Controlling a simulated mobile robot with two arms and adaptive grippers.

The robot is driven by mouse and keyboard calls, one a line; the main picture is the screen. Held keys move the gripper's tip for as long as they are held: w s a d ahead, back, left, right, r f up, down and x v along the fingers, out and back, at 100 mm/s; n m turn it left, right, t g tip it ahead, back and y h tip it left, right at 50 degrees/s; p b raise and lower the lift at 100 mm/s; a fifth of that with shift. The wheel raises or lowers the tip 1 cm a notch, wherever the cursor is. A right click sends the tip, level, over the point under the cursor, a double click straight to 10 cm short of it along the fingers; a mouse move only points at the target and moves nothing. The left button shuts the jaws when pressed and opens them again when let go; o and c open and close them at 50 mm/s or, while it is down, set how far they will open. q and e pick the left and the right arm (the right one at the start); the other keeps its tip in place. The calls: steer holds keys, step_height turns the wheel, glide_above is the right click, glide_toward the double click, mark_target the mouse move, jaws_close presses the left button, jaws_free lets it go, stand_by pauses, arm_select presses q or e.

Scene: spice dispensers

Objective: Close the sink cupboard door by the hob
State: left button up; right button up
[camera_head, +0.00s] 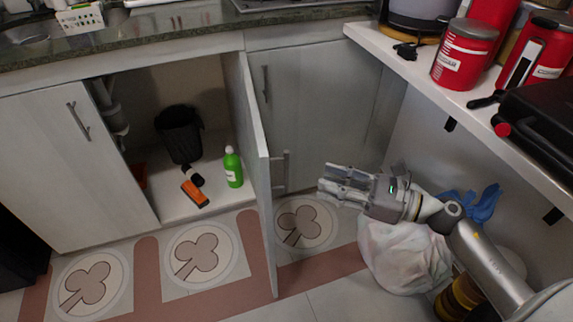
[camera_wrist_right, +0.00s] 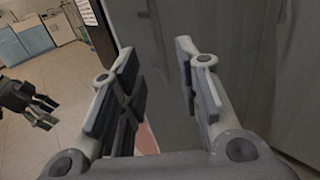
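The sink cupboard (camera_head: 200,75) stands open under the counter. Its right-hand door (camera_head: 254,150) is swung out toward me and shows nearly edge-on, with its bar handle (camera_head: 280,170) on the right side. My right gripper (camera_head: 326,184) is to the right of this door, apart from it, and points left toward its handle side. In the right wrist view, my right gripper (camera_wrist_right: 158,60) has its two fingers spread with nothing between them. A grey panel fills the right of that view. My left gripper is not in the head view; a dark gripper (camera_wrist_right: 30,105) shows at the left of the right wrist view.
Inside the cupboard are a black bin (camera_head: 180,133), a green bottle (camera_head: 233,168) and an orange item (camera_head: 194,193). A closed left door (camera_head: 70,150) is beside the opening. A white shelf (camera_head: 420,75) with red tins overhangs my right arm. A white bag (camera_head: 400,255) lies below it.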

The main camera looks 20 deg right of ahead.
mark_target(286, 185)
steer(key=p+x, duration=0.1)
steer(key=x, duration=0.9)
steer(key=shift+w+a, duration=0.15)
steer(key=shift+a, duration=0.05)
jaws_close()
